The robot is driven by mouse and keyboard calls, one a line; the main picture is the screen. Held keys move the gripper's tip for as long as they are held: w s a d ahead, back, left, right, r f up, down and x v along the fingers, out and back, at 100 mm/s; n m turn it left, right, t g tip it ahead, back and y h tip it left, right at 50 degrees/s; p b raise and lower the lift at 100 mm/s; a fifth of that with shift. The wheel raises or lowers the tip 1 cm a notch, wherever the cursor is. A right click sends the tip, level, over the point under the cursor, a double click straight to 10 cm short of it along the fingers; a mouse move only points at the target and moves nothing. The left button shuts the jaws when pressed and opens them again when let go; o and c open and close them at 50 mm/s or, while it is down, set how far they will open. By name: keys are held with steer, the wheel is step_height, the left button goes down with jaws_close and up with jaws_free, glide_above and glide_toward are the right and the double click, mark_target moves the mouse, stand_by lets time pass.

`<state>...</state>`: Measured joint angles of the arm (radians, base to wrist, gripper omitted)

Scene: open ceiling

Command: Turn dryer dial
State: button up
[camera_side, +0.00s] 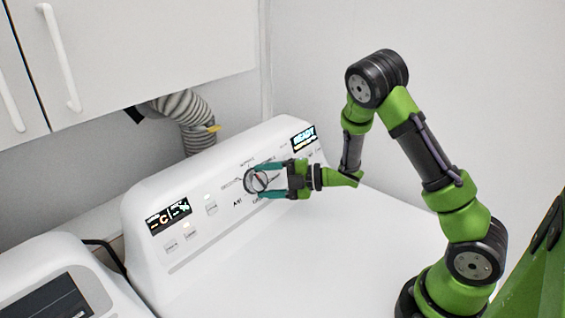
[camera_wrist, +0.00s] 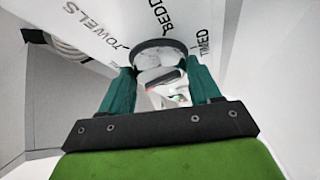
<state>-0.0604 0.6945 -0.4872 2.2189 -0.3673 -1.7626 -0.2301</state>
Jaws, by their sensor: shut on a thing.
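The dryer dial (camera_side: 256,181) is a round grey knob with a red mark, set on the white sloped control panel of the dryer. My gripper (camera_side: 268,180) reaches it from the right, and its teal fingers are shut on the dial, one above and one below. In the wrist view the dial (camera_wrist: 160,56) lies between the two fingertips, with the red mark on its lower left. Words such as TOWELS, BEDD and TIMED are printed around it. The fingers hide parts of the dial's rim and labels.
The panel (camera_side: 195,242) also carries a left display (camera_side: 168,216), a right display (camera_side: 303,138) reading READY, and small buttons. White cabinets (camera_side: 140,50) hang above, with a grey hose (camera_side: 186,118) behind. Another white appliance (camera_side: 60,285) stands at the left. The dryer top (camera_side: 300,260) is clear.

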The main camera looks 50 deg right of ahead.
steer(key=n+g, duration=0.1)
steer(key=n, duration=0.1)
steer(key=n+g, duration=0.1)
steer(key=n, duration=0.1)
steer(key=shift+w+d+r+h, duration=0.1)
steer(key=shift+r+h, duration=0.25)
steer(key=shift+h, duration=0.05)
steer(key=shift+r+n+g+h, duration=0.1)
steer(key=shift+n+g+h, duration=0.6)
steer(key=shift+n, duration=0.6)
steer(key=o, duration=1.1)
steer(key=shift+w, duration=0.1)
steer(key=shift+c, duration=0.2)
steer(key=v, duration=1.7)
steer(key=shift+w, duration=0.2)
